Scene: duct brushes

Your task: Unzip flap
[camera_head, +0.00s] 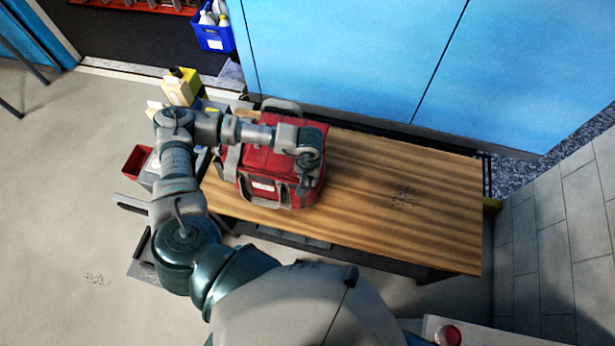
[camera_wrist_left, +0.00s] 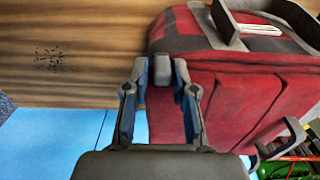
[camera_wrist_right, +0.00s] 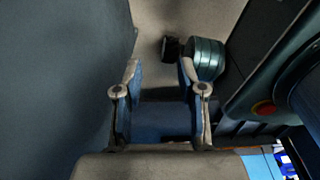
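A red bag (camera_head: 262,158) with grey straps and a white label stands on the wooden bench. Its red side panels and dark top edge fill the right of the left wrist view (camera_wrist_left: 232,95). My left gripper (camera_head: 307,180) is over the bag's right end. In the left wrist view its fingers (camera_wrist_left: 161,72) are partly closed on either side of a small grey tab (camera_wrist_left: 162,68) at the bag's end. Whether they press on the tab is unclear. My right gripper (camera_wrist_right: 160,75) is open and empty, low beside dark surfaces. The bag's zip line is not clear.
The right half of the wooden bench (camera_head: 420,205) is clear. Blue cabinet doors (camera_head: 400,60) stand behind it. A blue crate (camera_head: 213,36) stands in the doorway.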

